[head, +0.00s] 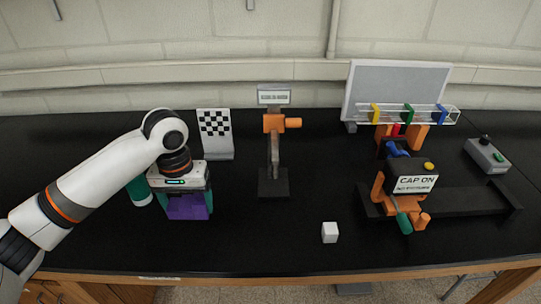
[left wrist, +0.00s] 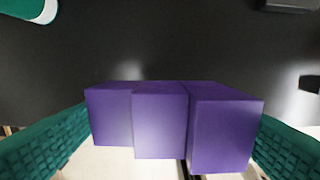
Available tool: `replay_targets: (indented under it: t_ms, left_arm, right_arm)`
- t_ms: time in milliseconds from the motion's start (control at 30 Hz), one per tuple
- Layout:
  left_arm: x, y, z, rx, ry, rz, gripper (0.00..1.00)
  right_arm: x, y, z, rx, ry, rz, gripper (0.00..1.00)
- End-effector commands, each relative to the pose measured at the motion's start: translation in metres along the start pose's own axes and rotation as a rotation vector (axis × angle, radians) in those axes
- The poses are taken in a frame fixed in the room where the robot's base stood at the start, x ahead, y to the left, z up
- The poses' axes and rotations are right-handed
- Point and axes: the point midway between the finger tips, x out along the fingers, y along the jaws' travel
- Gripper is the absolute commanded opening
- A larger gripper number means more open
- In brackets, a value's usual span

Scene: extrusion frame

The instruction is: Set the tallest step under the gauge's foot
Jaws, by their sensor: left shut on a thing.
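The purple stepped block (head: 187,207) is between the teal fingers of my left gripper (head: 186,198), at the left of the table in the head view. In the left wrist view its purple steps (left wrist: 160,125) show side by side, with a teal finger at each side; the gripper is shut on it. Whether it touches the table is hard to tell. The gauge (head: 274,123), with an orange body and a small display on top, stands on a black base (head: 273,185) to the right of my left gripper. Its foot is too small to make out clearly. My right gripper is out of view.
A checkered board (head: 215,125) stands behind my left gripper, and a teal cylinder (head: 138,191) stands at its left. A white cube (head: 330,232) lies front of centre. An orange and black fixture (head: 415,185) fills the right. The table between block and gauge is clear.

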Motion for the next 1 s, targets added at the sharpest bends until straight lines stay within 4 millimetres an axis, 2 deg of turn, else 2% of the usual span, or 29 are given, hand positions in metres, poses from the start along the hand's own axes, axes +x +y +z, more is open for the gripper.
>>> replay_targets:
  t_ms: [700,867,1000]
  left_arm:
    - [0.001,0.001,-0.002,-0.001,0.0,0.0,0.56]
    - [0.008,0.008,-0.026,-0.007,-0.004,0.001,0.56]
    - [0.017,0.017,-0.065,-0.02,-0.007,0.002,0.56]
  right_arm:
    - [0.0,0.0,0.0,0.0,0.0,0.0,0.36]
    - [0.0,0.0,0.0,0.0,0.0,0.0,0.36]
    - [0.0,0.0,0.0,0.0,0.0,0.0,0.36]
